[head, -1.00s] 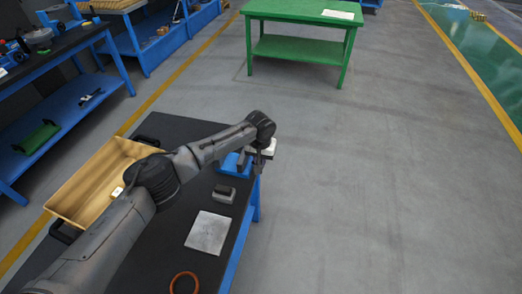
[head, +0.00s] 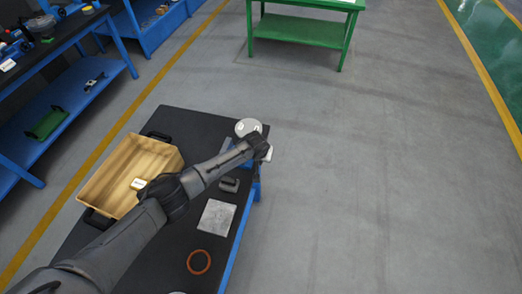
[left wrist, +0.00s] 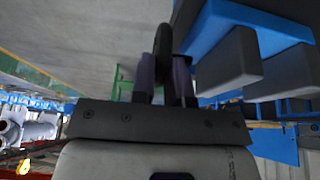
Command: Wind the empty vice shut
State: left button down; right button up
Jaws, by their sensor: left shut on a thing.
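The blue vice (head: 256,168) sits at the right edge of the black-topped bench, mostly hidden under my left arm in the head view. In the left wrist view its blue body (left wrist: 270,22) and two grey jaw blocks (left wrist: 228,58) show at the upper right, with a gap and nothing seen between them. My left gripper (left wrist: 168,78) is shut on a dark rounded part, apparently the vice handle (left wrist: 165,42), beside the jaws. In the head view my left gripper (head: 265,155) is at the vice, its fingers hardly visible. My right gripper is not in view.
The floor to the right is clear.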

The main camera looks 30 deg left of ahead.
pick_arm(q)
jog(key=shift+s+d+t+p, duration=0.1)
jog(key=shift+s+t+p, duration=0.15)
jog(key=shift+t+p, duration=0.5)
jog(key=shift+s+f+t+p, duration=0.1)
jog(key=shift+t+p, duration=0.25)
jog(key=shift+p, duration=0.05)
jog(key=shift+y, duration=0.3)
jog(key=c, duration=1.4)
grip_release()
jog(key=shift+c, duration=0.2)
jog(key=o, duration=0.3)
jog(key=shift+f, duration=0.1)
